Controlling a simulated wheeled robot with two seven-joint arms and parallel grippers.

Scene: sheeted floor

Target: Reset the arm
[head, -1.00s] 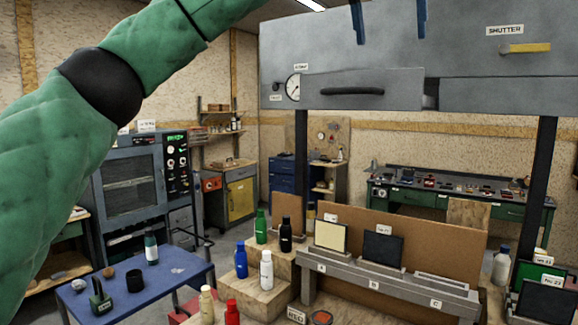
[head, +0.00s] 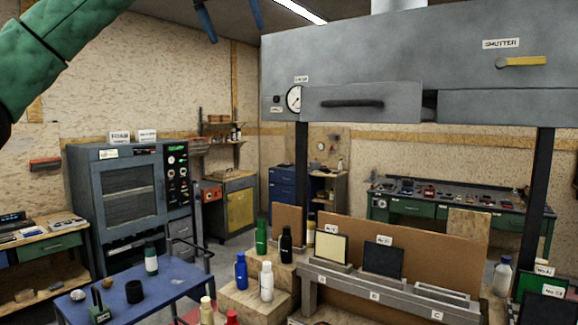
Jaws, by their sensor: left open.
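My left arm, in a green sleeve, comes in at the upper left of the head view. My left gripper (head: 235,33) hangs at the top edge, with its two blue fingers apart and nothing between them. It is in front of the back wall, left of the grey hood. The rest of the gripper is cut off by the top of the picture. My right arm and right gripper are not in view.
A grey hood (head: 345,65) with a drawer and yellow shutter handle spans the upper right. Below stand a grey rack (head: 400,296) with panels, several bottles on wooden blocks, and a blue table (head: 185,280). A cabinet oven (head: 85,205) stands left.

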